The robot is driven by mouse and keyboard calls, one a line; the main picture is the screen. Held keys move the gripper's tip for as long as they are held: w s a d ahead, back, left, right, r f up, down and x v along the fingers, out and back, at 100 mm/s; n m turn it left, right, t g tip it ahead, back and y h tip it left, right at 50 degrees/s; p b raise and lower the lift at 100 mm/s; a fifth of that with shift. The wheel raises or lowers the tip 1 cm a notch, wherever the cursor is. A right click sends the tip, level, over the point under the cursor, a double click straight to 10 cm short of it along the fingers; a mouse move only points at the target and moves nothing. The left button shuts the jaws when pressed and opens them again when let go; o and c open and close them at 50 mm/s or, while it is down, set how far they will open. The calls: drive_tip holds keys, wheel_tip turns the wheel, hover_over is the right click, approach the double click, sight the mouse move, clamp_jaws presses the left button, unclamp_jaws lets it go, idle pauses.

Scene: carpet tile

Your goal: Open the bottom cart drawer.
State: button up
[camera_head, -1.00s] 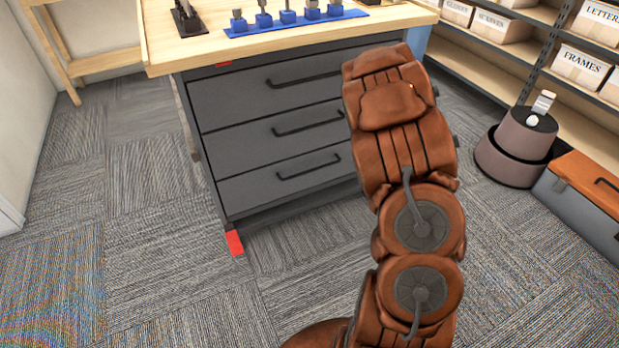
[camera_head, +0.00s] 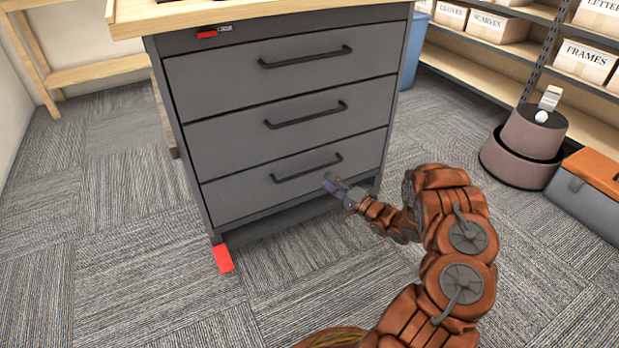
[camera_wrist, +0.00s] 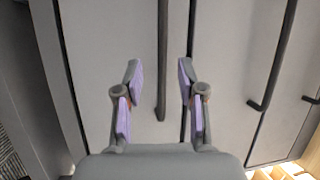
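The grey cart stands under a wooden top, with three closed drawers in the head view. The bottom drawer (camera_head: 240,193) is flush with the front and has a dark bar handle (camera_head: 306,169). My gripper (camera_head: 333,187) is near the right end of that handle, in front of the drawer's lower right part. In the wrist view my gripper (camera_wrist: 158,82) is open, its purple-padded fingers apart. The bottom handle (camera_wrist: 163,60) appears lengthwise between them, with its end near the fingers. I cannot tell the remaining depth between fingers and handle.
The middle drawer (camera_head: 290,128) and top drawer (camera_head: 280,65) are above. A red foot block (camera_head: 223,259) is at the cart's lower left corner. A round bin (camera_head: 520,150) and orange-lidded box (camera_head: 590,190) stand at right. Carpet in front is clear.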

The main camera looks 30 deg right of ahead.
sight(312, 170)
drive_tip(key=shift+a+b+x, duration=0.2)
drive_tip(key=shift+b+x, duration=0.3)
drive_tip(key=shift+x, duration=1.45)
drive_tip(key=shift+a+b+x, duration=0.15)
drive_tip(key=shift+b+x, duration=0.35)
drive_tip(key=shift+x, duration=1.5)
drive_tip(key=shift+s+r, duration=0.1)
drive_tip(key=shift+s, duration=0.05)
clamp_jaws()
